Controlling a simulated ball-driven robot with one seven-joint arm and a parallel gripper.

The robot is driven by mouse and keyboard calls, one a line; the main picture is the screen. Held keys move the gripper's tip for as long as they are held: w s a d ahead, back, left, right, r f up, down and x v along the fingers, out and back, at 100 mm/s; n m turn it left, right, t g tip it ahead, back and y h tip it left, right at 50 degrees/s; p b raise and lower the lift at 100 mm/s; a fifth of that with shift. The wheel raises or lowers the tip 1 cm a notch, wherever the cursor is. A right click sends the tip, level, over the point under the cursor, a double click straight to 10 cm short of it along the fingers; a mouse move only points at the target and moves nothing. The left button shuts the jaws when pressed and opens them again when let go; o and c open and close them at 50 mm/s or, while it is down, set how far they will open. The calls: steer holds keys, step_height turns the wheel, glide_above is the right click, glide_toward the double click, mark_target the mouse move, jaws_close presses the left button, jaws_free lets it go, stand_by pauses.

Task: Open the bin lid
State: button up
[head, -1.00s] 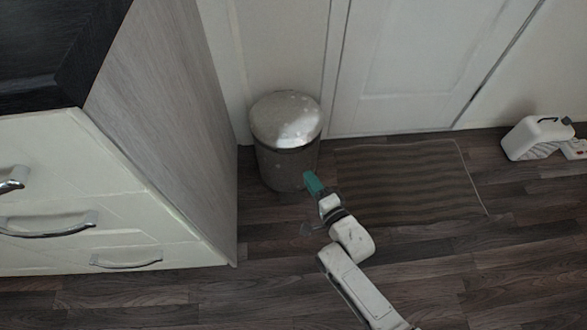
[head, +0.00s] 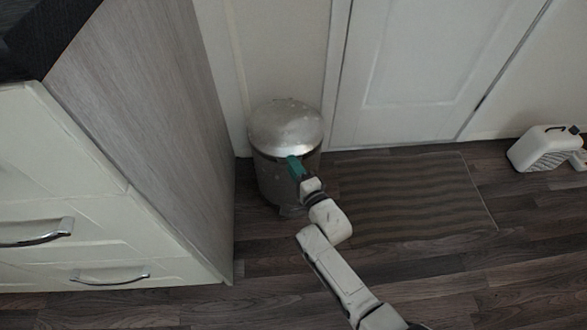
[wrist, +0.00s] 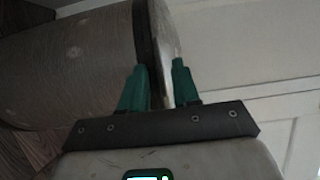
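A metal bin with a domed silver lid (head: 286,124) stands on the floor against the wall, and its lid is down. Its body (head: 270,185) is dull grey with a dark band under the lid. My gripper (head: 292,160) has green fingers and is at the front of the bin, at the height of the lid's lower edge. In the wrist view, the bin body (wrist: 75,65) lies sideways and the gripper (wrist: 162,72) has its two fingers apart. One fingertip is by the dark band and the other by the lid's edge (wrist: 167,45). I cannot tell if they touch it.
A cabinet with drawers (head: 90,215) stands close on the left of the bin. A striped mat (head: 415,195) lies flat to the right, before a white door (head: 420,75). A white container (head: 540,148) is at the far right.

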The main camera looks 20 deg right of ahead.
steer(key=shift+w, duration=0.2)
jaws_close()
stand_by(1.4)
